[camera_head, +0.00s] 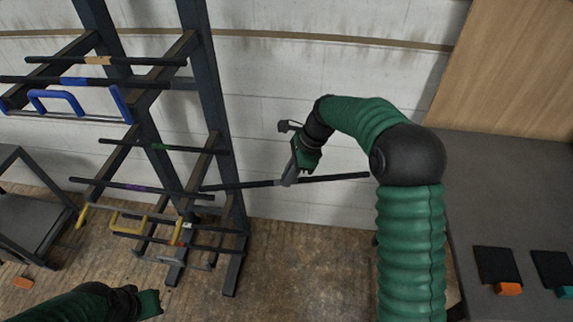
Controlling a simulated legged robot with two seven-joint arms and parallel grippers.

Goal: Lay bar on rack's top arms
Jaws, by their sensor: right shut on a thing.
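My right gripper (289,180) is shut on a dark thin bar (335,178) near its middle. The bar is nearly level, to the right of the rack, and its left end overlaps the rack's right upright in the picture; I cannot tell if they touch. The dark metal rack (196,60) stands at the left with arms at several heights. On its top arms (160,68) lie an orange-banded bar (140,61) and a blue-banded bar (75,82). My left gripper (150,303) is low at the left, away from the rack; its fingers are unclear.
A green-banded bar (158,146) and a purple-banded bar (136,188) lie lower on the rack. Blue (62,98) and yellow (128,222) handles show there. A grey cart (30,220) stands left. A grey table (510,205) with dark pads is at right. White wall is behind.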

